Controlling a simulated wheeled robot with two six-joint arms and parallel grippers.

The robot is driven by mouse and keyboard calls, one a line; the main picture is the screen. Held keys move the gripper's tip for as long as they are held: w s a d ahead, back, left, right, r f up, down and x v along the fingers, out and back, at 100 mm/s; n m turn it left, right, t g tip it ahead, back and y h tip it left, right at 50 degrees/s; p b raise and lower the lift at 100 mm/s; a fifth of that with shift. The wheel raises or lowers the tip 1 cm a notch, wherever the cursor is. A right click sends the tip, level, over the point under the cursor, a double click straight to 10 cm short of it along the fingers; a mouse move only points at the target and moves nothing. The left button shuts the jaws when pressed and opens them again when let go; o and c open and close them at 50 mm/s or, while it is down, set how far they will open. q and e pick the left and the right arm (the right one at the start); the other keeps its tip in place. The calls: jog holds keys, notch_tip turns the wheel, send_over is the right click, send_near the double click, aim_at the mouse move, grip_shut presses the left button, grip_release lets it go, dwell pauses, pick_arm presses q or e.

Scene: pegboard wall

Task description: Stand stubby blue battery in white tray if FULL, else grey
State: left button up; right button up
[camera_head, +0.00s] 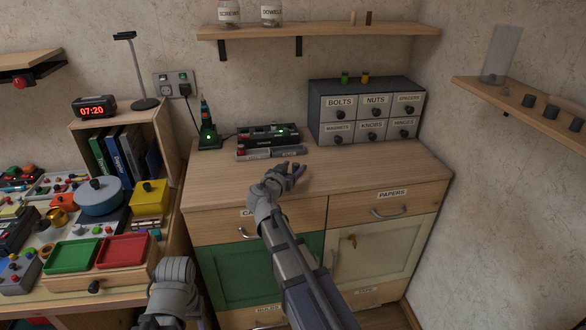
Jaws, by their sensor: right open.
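A dark charger-like unit (262,141) with a lit green lamp stands at the back of the wooden cabinet top. Along its front is a low strip with a paler left part (254,154) and a darker grey right part (289,151). These could be the trays, but they are too small to tell. I cannot make out a stubby blue battery for certain. My right gripper (297,172) is open, above the cabinet top just in front of this strip; nothing shows between its fingers. My left arm's wrist shows at the bottom left; its fingers do not show.
A drawer organizer (365,110) stands at the back right, with small green and yellow pieces on top. A dark stand with a green lamp (208,138) is left of the charger. Green (73,256) and red (122,251) trays sit on the cluttered left bench. The cabinet top's right side is clear.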

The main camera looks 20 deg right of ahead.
jog(key=shift+r, duration=0.25)
jog(key=p+v, duration=0.2)
jog(key=v, duration=1)
jog(key=shift+p, duration=0.35)
